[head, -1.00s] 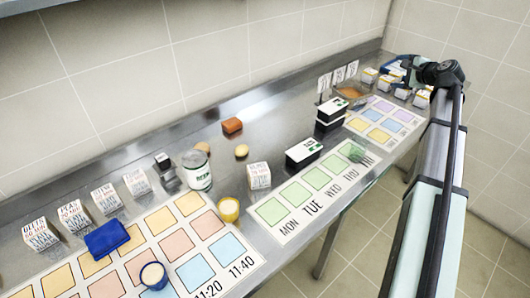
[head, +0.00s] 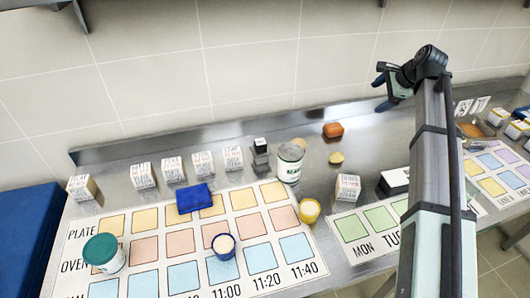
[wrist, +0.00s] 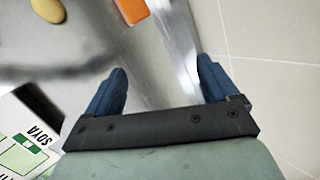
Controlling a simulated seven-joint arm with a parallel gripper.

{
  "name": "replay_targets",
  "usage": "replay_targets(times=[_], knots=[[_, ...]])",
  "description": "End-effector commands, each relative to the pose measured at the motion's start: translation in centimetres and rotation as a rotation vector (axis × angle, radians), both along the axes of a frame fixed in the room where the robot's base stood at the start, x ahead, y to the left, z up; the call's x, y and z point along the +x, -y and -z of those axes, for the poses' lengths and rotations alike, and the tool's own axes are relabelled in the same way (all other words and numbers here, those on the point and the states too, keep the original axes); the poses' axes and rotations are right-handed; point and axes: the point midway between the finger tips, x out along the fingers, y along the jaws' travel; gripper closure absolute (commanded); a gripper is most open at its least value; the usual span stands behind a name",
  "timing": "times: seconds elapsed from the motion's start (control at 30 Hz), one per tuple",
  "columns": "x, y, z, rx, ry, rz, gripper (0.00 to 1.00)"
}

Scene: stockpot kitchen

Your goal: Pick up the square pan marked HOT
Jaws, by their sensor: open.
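No pan with a readable HOT mark shows. A blue, flat, squarish item (head: 194,198) lies on the printed chart in the head view, near its top row; I cannot tell whether it is a pan or a lid. My gripper (head: 380,94) is raised over the back of the counter, right of this item and well apart from it. In the wrist view my gripper (wrist: 160,88) has its two blue fingers apart with nothing between them.
A tall can (head: 289,163), an orange-brown block (head: 333,130) and a yellow cup (head: 309,211) stand near the middle. Several white lettered boxes line the chart's back. A green-lidded tub (head: 104,253) and blue cup (head: 224,246) stand on the chart (head: 75,250).

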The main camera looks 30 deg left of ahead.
Motion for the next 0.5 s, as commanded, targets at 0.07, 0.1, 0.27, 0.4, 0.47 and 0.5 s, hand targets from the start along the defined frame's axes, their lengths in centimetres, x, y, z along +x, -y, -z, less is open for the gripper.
replay_targets(times=[0.07, 0.1, 0.27, 0.4, 0.47, 0.5], knots=[[-1.6, -3.5, 0.5, -0.036, -0.036, -0.037, 0.13], [-2.4, -5.0, 0.7, -0.055, -0.053, -0.052, 0.13], [-6.0, -10.6, 1.5, -0.136, -0.116, -0.107, 0.13], [-9.4, -15.2, 2.1, -0.211, -0.165, -0.149, 0.13], [-10.9, -17.0, 2.3, -0.245, -0.183, -0.164, 0.13], [-12.0, -18.3, 2.4, -0.267, -0.193, -0.175, 0.13]])
